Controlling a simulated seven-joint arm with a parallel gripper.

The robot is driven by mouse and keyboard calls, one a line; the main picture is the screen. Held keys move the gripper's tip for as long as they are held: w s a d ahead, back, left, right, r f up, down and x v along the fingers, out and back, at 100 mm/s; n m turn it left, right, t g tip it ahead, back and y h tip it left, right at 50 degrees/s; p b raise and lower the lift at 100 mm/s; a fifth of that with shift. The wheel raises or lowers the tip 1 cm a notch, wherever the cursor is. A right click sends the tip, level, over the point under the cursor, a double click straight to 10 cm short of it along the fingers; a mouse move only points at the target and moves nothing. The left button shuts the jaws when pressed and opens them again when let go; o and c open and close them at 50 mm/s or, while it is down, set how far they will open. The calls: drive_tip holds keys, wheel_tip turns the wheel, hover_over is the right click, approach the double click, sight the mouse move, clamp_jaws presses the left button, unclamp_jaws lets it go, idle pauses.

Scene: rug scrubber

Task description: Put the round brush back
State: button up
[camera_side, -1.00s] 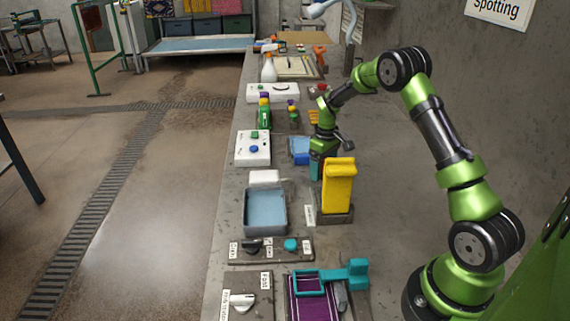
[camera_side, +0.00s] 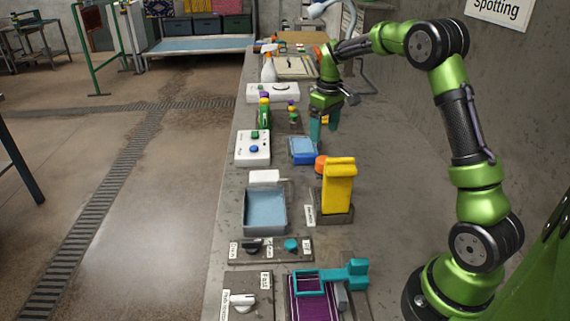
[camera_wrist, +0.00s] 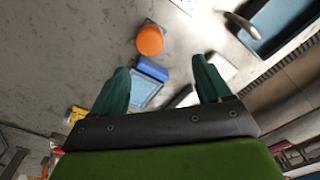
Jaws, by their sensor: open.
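An orange round piece (camera_side: 321,164), which looks like the round brush, stands on the bench behind the yellow upright piece (camera_side: 338,188). In the wrist view it is an orange cylinder (camera_wrist: 150,40) beside a dark grey base; whether it sits in that base I cannot tell. My gripper (camera_side: 324,128) is raised above the bench, beyond the orange piece, with its teal fingers apart. In the wrist view nothing is held between the fingers (camera_wrist: 160,68). The orange piece's lower part is partly hidden by the yellow piece in the side view.
A blue tray (camera_side: 303,157) lies just left of the orange piece. A grey basin (camera_side: 248,212) and white switch box (camera_side: 245,158) stand further left. Small bottles (camera_side: 264,113) stand at the bench's left. A purple mat with a teal-handled tool (camera_side: 356,270) is nearest.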

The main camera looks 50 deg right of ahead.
drive_tip(key=s+a+r+m+t+y, duration=0.1)
drive_tip(key=s+a+r+t, duration=0.1)
drive_tip(key=s+a+r, duration=0.6)
drive_tip(key=s+a+r+m+t, duration=0.25)
drive_tip(key=s+a, duration=0.35)
drive_tip(key=a, duration=0.4)
drive_tip(key=s+a+t+y, duration=0.1)
drive_tip(key=s+a+t, duration=0.1)
drive_tip(key=s+a, duration=0.2)
drive_tip(key=s+f, duration=0.1)
drive_tip(key=s, duration=0.2)
drive_tip(key=shift+a, duration=0.35)
drive_tip(key=shift+r, duration=0.1)
